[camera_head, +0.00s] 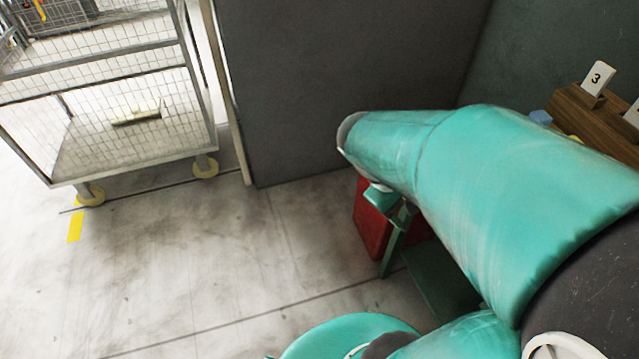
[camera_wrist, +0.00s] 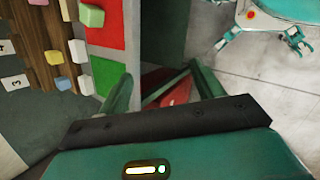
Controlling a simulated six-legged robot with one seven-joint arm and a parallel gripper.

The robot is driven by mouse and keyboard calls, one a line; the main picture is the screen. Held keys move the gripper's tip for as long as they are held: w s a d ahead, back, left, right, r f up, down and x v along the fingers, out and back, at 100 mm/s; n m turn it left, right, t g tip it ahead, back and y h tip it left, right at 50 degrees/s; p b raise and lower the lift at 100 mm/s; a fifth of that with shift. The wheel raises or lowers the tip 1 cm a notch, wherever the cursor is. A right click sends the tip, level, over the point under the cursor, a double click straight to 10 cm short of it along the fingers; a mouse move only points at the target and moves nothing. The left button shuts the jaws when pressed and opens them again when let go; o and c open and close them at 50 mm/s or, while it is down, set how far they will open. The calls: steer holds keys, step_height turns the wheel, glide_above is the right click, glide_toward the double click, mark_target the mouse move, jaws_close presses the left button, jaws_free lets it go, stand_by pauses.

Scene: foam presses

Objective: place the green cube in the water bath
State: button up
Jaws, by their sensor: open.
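A pale yellow-green cube (camera_wrist: 91,15) sits at the top left of the wrist view, beside a green and red panel; it may be the green cube, but its shade is unclear. I cannot identify the water bath in either view. My gripper (camera_wrist: 160,72) is open, its two green fingers apart, with no cube between them. A red object (camera_wrist: 170,88) shows beyond the fingers, partly hidden. In the head view a red box-like object (camera_head: 372,218) stands low behind my arm, which hides much of that area.
A wooden rack (camera_head: 590,122) with number cards and a blue cube (camera_head: 541,117) is at the right. In the wrist view, yellow (camera_wrist: 54,57) and pink (camera_wrist: 77,50) blocks show. A wire cart (camera_head: 110,110) stands left; the floor before it is clear. A dark wall (camera_head: 330,80) stands behind.

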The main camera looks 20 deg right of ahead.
steer(key=w+a+r+m+t+y, duration=0.1)
steer(key=w+a+r+t+y, duration=0.1)
steer(key=a, duration=0.6)
steer(key=shift+w+a+r+t+y, duration=0.2)
steer(key=shift+r+t+y, duration=0.1)
steer(key=shift+r+t, duration=0.65)
steer(key=shift+o, duration=0.4)
steer(key=a+r+t+y, duration=0.3)
steer(key=a+r+t, duration=0.1)
steer(key=a, duration=0.5)
steer(key=shift+w+a+r+m+y, duration=0.15)
steer(key=shift+w+r+m+y, duration=0.25)
steer(key=shift+r, duration=0.3)
steer(key=shift+t, duration=0.25)
